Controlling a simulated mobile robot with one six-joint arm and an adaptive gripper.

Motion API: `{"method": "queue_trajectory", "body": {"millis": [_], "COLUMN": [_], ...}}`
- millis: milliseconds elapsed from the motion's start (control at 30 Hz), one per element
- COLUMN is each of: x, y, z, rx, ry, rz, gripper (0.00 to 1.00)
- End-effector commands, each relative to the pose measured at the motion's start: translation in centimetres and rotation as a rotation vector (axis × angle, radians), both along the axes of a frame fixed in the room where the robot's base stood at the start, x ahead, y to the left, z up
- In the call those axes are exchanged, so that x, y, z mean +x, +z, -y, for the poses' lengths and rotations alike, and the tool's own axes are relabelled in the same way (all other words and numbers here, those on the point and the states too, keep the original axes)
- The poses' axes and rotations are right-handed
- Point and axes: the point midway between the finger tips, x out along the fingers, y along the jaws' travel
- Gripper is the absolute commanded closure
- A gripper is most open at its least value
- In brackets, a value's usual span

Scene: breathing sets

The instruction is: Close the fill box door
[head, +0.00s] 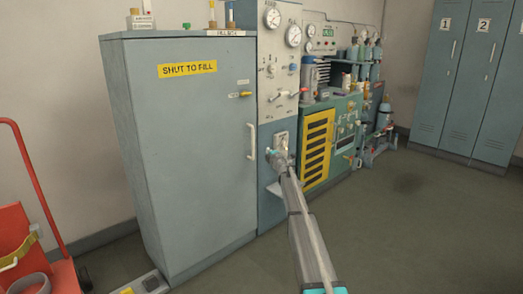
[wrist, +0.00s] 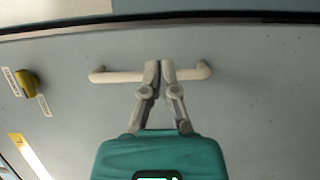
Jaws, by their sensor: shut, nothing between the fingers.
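The fill box (head: 195,150) is a tall grey-blue cabinet at the left in the head view, marked "SHUT TO FILL". Its door looks flush with the body; I see no clear gap, but cannot tell if it is fully closed. A pale vertical handle (head: 252,141) sits near the door's right edge. The handle also shows in the wrist view (wrist: 118,76), lying across the picture. My gripper (head: 270,153) is just right of the handle in the head view. In the wrist view my fingers (wrist: 160,68) are together, overlapping the handle's middle with nothing between them. Contact is unclear.
A yellow knob (wrist: 30,82) with small labels is on the door. A gauge panel (head: 280,60) and green machine (head: 335,140) stand right of the box. A red trolley (head: 25,250) is at far left. Lockers (head: 470,80) stand back right.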

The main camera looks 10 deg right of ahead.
Motion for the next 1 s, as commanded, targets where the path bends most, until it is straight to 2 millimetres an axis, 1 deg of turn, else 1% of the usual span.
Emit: {"method": "queue_trajectory", "body": {"millis": [33,233,767,867,967,1000], "x": [-0.9,-2.1,-2.5,-3.2,-4.5,-5.2], "y": [0.0,0.0,0.0,0.2,0.5,0.6], "z": [0.4,1.3,1.4,1.5,1.6,1.7], "rx": [0.000,0.000,0.005,0.025,0.069,0.093], "ry": [-0.001,-0.001,-0.007,-0.029,-0.077,-0.102], "rz": [0.000,0.000,0.000,0.003,0.007,0.008], "gripper": [1.00,1.00,1.00,1.00,1.00,1.00]}}
